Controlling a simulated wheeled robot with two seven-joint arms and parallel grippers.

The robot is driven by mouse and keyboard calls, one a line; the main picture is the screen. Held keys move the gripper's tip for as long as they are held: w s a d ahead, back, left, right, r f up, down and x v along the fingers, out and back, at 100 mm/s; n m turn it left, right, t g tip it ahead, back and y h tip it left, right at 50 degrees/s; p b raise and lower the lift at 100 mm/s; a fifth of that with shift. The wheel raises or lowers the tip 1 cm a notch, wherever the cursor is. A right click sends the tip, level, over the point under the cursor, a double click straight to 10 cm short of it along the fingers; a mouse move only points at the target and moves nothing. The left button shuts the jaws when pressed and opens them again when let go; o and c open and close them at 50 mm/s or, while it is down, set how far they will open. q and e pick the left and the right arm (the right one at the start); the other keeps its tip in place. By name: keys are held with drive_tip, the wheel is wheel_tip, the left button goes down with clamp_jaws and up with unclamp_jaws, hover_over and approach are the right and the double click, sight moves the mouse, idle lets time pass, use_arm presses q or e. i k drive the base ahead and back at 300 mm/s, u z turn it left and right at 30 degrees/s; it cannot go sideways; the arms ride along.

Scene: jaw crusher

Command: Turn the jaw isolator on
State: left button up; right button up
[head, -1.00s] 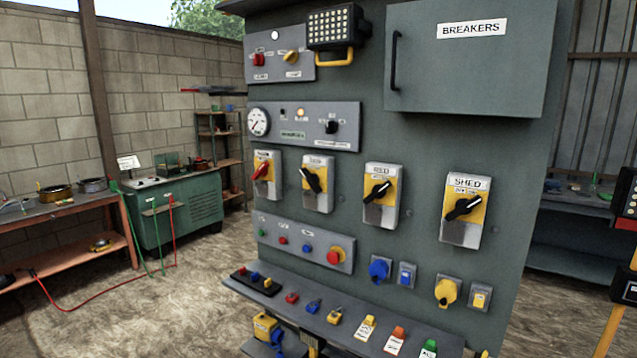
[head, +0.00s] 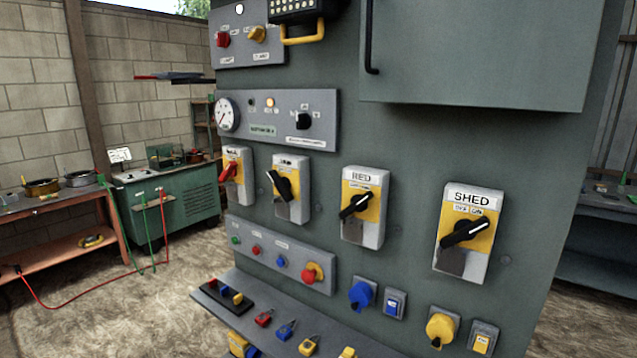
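A row of four rotary isolators is on the grey panel. The third isolator (head: 362,206), labelled RED, and the fourth isolator (head: 468,232), labelled SHED, have black handles with white pointers slanting up to the right. I cannot tell which one is the jaw isolator. Neither of my grippers is in view.
The panel carries a gauge (head: 228,115), a selector row, push buttons with a red stop knob (head: 313,273), and blue and yellow sockets. A ledge (head: 214,294) with padlocks juts out below. A breaker cabinet door (head: 480,60) is above. Open floor lies left, before a green bench (head: 170,207).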

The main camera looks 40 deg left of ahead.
sight(283, 185)
drive_tip(key=u, duration=0.25)
drive_tip(key=i, duration=0.85)
drive_tip(key=u, duration=0.5)
